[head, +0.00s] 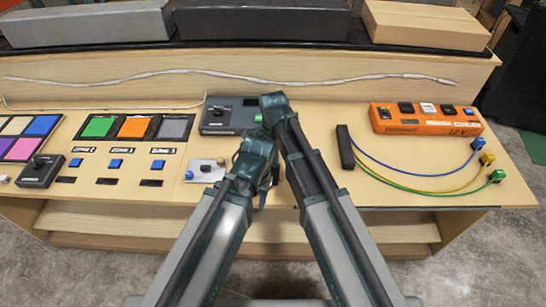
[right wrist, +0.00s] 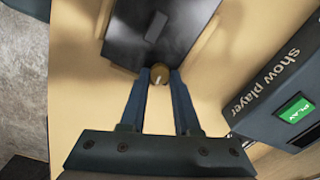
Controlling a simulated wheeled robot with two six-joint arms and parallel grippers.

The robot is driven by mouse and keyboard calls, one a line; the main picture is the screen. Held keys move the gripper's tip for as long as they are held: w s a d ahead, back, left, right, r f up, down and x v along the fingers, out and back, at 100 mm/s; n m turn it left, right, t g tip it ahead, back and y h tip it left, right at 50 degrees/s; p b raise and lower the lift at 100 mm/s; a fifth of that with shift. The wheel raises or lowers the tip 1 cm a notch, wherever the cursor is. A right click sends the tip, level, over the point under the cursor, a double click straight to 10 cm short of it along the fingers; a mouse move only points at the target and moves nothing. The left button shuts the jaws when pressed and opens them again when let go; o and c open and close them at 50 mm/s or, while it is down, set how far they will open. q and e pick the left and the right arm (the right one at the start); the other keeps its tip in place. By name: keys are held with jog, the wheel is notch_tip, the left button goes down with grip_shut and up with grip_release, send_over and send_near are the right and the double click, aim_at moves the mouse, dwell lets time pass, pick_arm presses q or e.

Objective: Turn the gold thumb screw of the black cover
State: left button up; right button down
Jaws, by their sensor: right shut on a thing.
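The gold thumb screw (right wrist: 160,75) sits at the near edge of the glossy black cover (right wrist: 122,42) in the right wrist view. My right gripper (right wrist: 161,77) is shut on the screw, one finger on each side of its head. A pale mark shows on the screw head. I cannot make out my left gripper there.
The show player with its green PLAY button (right wrist: 296,108) stands close beside my right gripper; it also shows in the head view (head: 218,117). A small plate with a blue button (head: 189,175) lies left of my arms. An orange power strip (head: 425,119) and coloured cables lie right.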

jog(key=shift+w+m, duration=0.1)
jog(key=shift+m, duration=0.5)
jog(key=c, duration=0.6)
grip_release()
jog(key=shift+r, duration=0.1)
notch_tip(320, 180, up, 14)
jog(key=p, duration=1.3)
jog(key=shift+p, duration=0.4)
jog(key=shift+f, duration=0.2)
